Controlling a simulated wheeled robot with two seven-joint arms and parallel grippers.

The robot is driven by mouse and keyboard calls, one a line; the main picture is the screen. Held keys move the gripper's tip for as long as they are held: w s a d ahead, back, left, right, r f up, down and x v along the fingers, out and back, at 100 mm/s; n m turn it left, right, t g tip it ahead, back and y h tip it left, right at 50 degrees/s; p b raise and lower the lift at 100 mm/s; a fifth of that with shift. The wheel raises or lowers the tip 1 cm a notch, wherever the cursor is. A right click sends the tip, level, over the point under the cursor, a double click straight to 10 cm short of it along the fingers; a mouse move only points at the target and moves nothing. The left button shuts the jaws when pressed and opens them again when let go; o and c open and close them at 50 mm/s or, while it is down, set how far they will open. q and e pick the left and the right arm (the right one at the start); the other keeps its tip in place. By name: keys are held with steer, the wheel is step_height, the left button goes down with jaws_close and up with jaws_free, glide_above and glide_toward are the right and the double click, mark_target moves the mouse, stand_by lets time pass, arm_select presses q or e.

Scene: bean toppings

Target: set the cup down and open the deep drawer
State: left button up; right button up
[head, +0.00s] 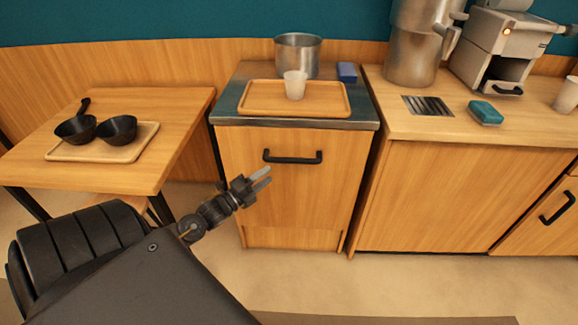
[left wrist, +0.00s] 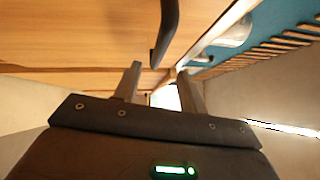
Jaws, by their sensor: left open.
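A pale cup (head: 294,85) stands upright on the wooden tray (head: 262,105) on top of the middle cabinet. The deep drawer (head: 293,185) is the wooden front below, with a black bar handle (head: 292,157); it looks shut. My left gripper (head: 262,180) is open and empty, in front of the drawer, a little below and left of the handle. In the left wrist view the open fingers (left wrist: 160,88) point toward the drawer front (left wrist: 85,35), and the dark handle (left wrist: 166,35) shows beyond them, not between them. My right gripper is out of view.
A steel pot (head: 298,54) and a blue block (head: 347,72) share the cabinet top. A side table (head: 150,140) at left holds a tray with two black bowls. The right counter (head: 450,125) carries a teal sponge, a metal container and a machine. Floor before the drawer is clear.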

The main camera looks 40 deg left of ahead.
mark_target(289, 160)
arm_select(q)
steer(key=w, duration=0.3)
steer(key=w+d+r, duration=0.1)
steer(key=w, duration=0.6)
steer(key=shift+w+d+r, duration=0.2)
steer(key=shift+w+d, duration=0.1)
steer(key=shift+w, duration=0.05)
jaws_close()
